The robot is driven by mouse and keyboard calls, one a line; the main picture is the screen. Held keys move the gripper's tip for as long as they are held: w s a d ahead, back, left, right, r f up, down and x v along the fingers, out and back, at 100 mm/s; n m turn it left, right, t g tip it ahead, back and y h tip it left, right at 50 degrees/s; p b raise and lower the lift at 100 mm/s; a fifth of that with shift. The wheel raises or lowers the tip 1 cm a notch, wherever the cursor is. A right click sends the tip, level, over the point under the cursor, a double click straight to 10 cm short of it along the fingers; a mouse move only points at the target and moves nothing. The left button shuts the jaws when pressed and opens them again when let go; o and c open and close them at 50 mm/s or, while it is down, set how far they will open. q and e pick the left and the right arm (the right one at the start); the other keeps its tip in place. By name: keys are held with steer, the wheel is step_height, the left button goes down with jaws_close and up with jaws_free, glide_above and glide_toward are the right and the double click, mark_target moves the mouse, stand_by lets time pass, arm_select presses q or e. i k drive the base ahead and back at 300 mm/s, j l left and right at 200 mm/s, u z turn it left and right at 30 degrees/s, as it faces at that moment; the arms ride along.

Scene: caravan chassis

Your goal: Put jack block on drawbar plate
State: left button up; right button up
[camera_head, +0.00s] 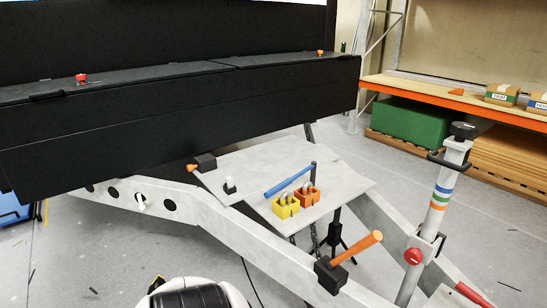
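The light grey drawbar plate (328,173) lies across the A-shaped drawbar in the middle of the head view. On it, near its front edge, stand a yellow block (286,207) and an orange block (307,195), each with metal loops on top. A blue bar (290,180) lies behind them. I cannot tell whether either block is the jack block; nothing else is clearly one. Neither of my grippers is in view.
A black clamp with an orange handle (357,248) sits on the near beam. A jockey-wheel post (436,208) rises at right. A black box (150,115) overhangs the plate's back left. An orange-edged shelf (450,96) stands back right.

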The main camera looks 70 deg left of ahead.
mark_target(261, 170)
steer(key=k+j, duration=0.1)
steer(key=j, duration=1.45)
steer(key=k+j, duration=0.15)
steer(key=j, duration=0.6)
